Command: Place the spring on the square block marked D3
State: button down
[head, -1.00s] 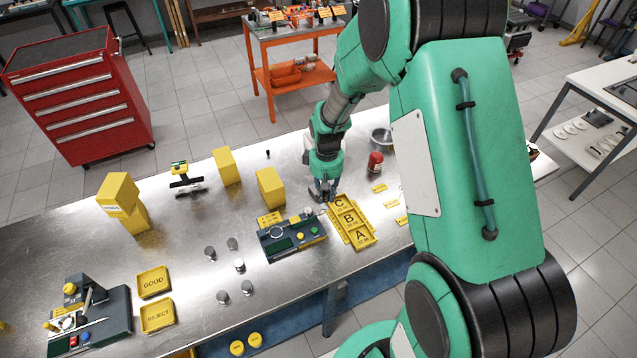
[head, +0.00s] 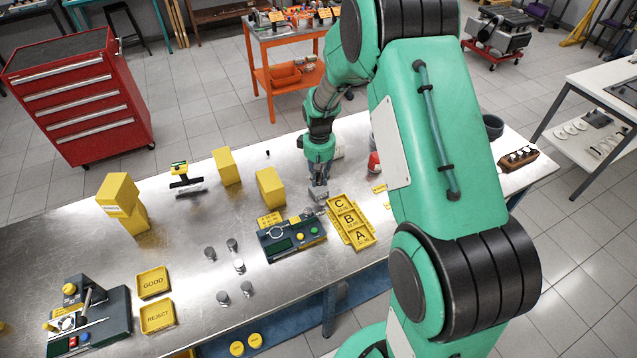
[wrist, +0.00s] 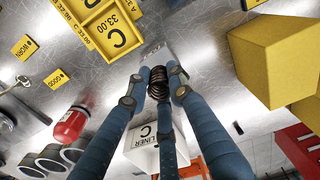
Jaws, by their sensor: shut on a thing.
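The dark coil spring (wrist: 158,84) is between the blue fingers of my gripper (wrist: 155,90) in the wrist view. My gripper is shut on it. In the head view my gripper (head: 318,182) is low over the metal table, left of the yellow A-B-C tray, and the spring is too small to make out. A small grey square block (wrist: 152,51) shows just beyond the spring in the wrist view; its marking is not readable. A grey block (head: 318,194) also shows right below my gripper in the head view. I cannot tell whether spring and block touch.
The yellow A-B-C tray (head: 358,237) and a dark gauge unit (head: 291,239) stand close to my gripper. A tall yellow block (head: 270,187) is to the left. A red container (wrist: 71,124) and a white box marked LINER C (wrist: 145,153) are nearby.

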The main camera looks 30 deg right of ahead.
aim_at(319, 189)
jog(key=shift+w+d, duration=0.1)
jog(key=shift+w, duration=0.4)
jog(key=shift+s+f, duration=0.1)
jog(key=shift+f, duration=1.7)
jog(key=shift+f, duration=0.15)
jog(key=c, duration=1.5)
grip_release()
jog(key=shift+c, duration=0.2)
notch_tip(319, 189, up, 12)
jog(key=shift+r, duration=0.2)
